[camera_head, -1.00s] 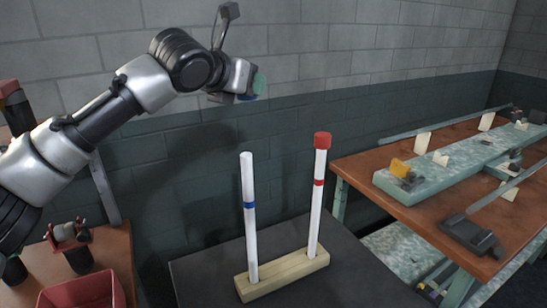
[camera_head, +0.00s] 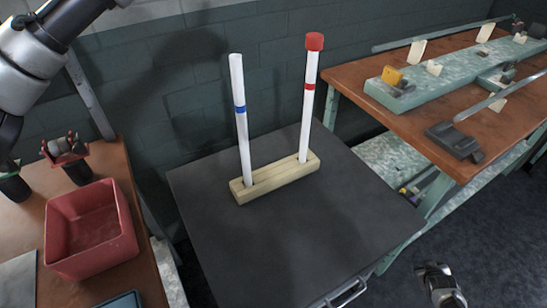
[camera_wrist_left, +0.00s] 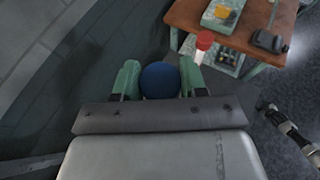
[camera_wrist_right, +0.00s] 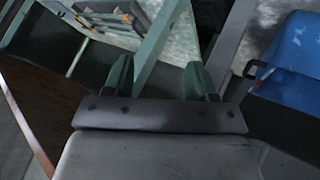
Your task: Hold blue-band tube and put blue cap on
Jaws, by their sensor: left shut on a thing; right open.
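The blue-band tube (camera_head: 240,120) is white with an uncapped top. It stands nearly upright in a pale wooden block (camera_head: 275,179) on the dark table. A similar tube with a red band (camera_head: 308,110) and a red cap (camera_head: 314,41) stands in the block to its right. My left gripper (camera_wrist_left: 158,80) is shut on the round blue cap (camera_wrist_left: 158,79), between its green fingers. The red cap shows beyond it in the left wrist view (camera_wrist_left: 205,40). My right gripper (camera_wrist_right: 157,78) is open and empty, with its fingers apart.
The dark table (camera_head: 290,240) is clear in front of the block. A red bin (camera_head: 90,230) sits on the brown bench at left. A brown bench (camera_head: 450,100) with fixtures and long rods stands at right. A blue object (camera_wrist_right: 295,65) shows in the right wrist view.

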